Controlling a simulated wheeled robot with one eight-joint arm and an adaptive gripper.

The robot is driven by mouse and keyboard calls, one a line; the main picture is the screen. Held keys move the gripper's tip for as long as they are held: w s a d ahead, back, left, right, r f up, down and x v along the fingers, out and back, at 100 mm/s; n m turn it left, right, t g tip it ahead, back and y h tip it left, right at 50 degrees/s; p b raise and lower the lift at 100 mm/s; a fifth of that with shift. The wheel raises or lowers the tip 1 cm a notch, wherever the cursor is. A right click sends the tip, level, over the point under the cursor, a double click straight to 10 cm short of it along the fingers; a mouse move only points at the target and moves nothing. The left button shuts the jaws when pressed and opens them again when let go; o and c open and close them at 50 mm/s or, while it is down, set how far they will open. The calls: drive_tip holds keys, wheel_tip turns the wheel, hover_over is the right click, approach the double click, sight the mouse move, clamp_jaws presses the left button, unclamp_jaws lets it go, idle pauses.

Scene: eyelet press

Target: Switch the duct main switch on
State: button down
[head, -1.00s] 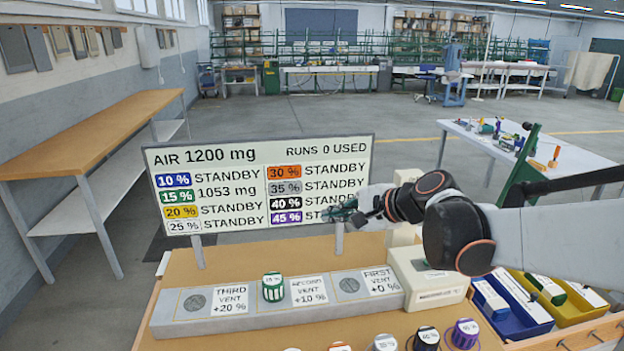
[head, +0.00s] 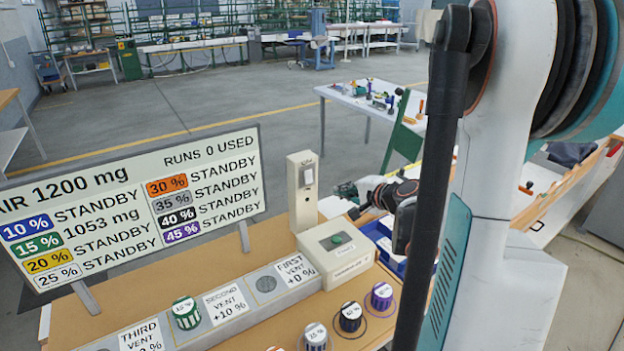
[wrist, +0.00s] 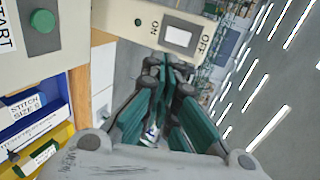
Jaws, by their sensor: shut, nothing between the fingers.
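The duct main switch is a cream upright box (head: 302,205) behind the press block in the head view, with a pale rocker (head: 308,176) near its top. In the wrist view the switch box (wrist: 130,22) crosses the top, with its white rocker (wrist: 180,37) between the words ON at left and OFF at right. I cannot tell which way the rocker is tipped. My gripper (head: 347,190) is just right of the box in the head view. Its green fingers (wrist: 166,68) are shut and empty, just below the rocker in the wrist view.
A cream box with a green START button (head: 337,239) stands in front of the switch, also in the wrist view (wrist: 42,20). The grey vent rail (head: 240,300) holds a green 15 % plug (head: 186,312). The display board (head: 130,205) stands left. Blue and yellow bins (wrist: 35,130) are nearby.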

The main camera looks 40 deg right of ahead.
drive_tip(key=shift+d, duration=0.1)
idle(0.3)
drive_tip(key=b, duration=0.3)
approach(317, 182)
drive_tip(key=w+a, duration=0.2)
drive_tip(key=w, duration=0.2)
drive_tip(key=shift+w+a+f, duration=0.15)
drive_tip(key=shift+w+f, duration=0.15)
drive_tip(key=shift+f, duration=0.1)
drive_tip(key=shift+w+f, duration=0.3)
drive_tip(key=shift+w, duration=0.1)
drive_tip(key=shift+r, duration=0.2)
